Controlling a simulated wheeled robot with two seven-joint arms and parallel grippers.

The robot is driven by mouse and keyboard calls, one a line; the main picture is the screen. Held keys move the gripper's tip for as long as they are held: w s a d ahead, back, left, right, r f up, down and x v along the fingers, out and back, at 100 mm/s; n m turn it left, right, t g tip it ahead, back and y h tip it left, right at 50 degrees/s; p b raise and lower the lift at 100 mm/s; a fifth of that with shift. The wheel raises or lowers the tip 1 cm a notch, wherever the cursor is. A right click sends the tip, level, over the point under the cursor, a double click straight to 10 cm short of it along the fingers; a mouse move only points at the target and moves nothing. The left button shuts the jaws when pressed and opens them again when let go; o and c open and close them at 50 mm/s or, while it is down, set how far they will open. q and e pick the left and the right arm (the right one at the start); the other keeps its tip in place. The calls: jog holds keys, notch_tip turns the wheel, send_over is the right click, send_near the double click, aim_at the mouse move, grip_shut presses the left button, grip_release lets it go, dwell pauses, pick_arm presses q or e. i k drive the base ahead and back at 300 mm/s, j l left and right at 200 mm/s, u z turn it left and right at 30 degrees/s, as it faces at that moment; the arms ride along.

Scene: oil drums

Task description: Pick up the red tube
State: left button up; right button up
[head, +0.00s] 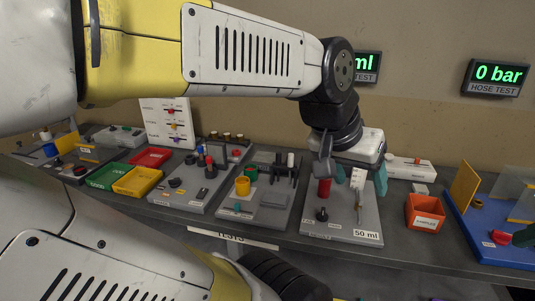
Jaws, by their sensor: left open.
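A red upright cylinder (324,187), which looks like the red tube, stands on the grey plate labelled "50 ml" (340,232). My left gripper (361,180) is over the right part of that plate, pointing down. Its two teal fingers are apart, and the gripper is open. The red cylinder is just left of the left finger, outside the jaws, and its top is partly hidden by my wrist. A thin pale upright piece shows between the fingers; I cannot tell whether it touches them. My right gripper is not in view.
A black knob (321,214) stands on the same plate. An orange bin (425,213) and a blue board (490,245) are to the right. A yellow cup (242,186), a yellow tray (138,181) and a red tray (151,158) are left. Wall displays hang behind.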

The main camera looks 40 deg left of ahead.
aim_at(208, 159)
jog(key=u, duration=1.95)
